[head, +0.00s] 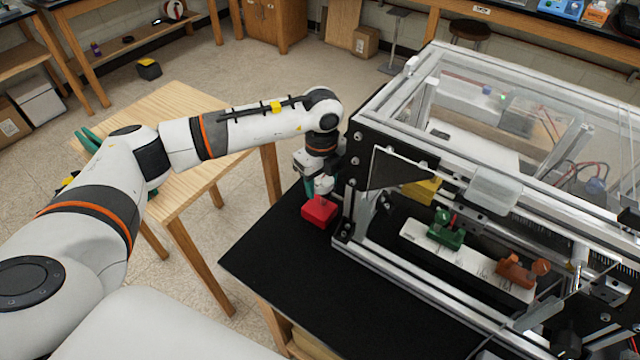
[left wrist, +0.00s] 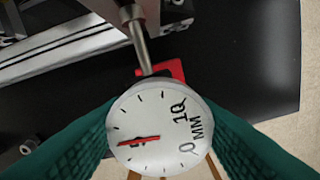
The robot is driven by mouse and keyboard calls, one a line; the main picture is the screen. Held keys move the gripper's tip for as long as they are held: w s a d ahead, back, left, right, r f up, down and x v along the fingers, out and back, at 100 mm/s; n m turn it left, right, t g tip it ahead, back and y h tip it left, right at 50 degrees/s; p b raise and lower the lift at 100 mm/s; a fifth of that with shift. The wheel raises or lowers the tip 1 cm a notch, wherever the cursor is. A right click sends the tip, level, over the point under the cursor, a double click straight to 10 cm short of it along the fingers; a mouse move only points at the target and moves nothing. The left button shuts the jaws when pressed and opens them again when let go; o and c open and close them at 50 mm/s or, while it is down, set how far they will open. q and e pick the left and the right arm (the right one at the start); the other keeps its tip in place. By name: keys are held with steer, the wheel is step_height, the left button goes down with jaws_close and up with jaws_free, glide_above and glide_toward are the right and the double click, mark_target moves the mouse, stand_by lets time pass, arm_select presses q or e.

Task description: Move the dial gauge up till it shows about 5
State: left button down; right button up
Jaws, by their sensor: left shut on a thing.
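The dial gauge (left wrist: 150,115) fills the lower middle of the left wrist view, a round white face with a red needle. The needle points left on the face, roughly away from the printed "10", "MM" and "0" at the right side. A grey metal stem (left wrist: 138,40) runs from the dial toward the top. My left gripper (head: 318,187) is down by the near-left corner of the extrusion frame (head: 358,190). Its green fingers are shut on the gauge, one on each side. A red block (head: 320,210) sits just below the gripper; a red part (left wrist: 176,70) shows behind the dial.
The frame stands on a black tabletop (head: 270,260), clear at its front left. Inside the frame a white strip (head: 470,262) carries a green clamp (head: 445,228) and an orange clamp (head: 520,268). A wooden table (head: 180,105) stands left, beneath my arm.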

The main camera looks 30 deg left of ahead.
arm_select(q)
steer(key=c, duration=0.8)
jaws_free()
steer(key=shift+o, duration=1.4)
steer(key=shift+f, duration=0.1)
step_height(320, 180, up, 12)
steer(key=b, duration=0.4)
steer(key=shift+s, duration=0.1)
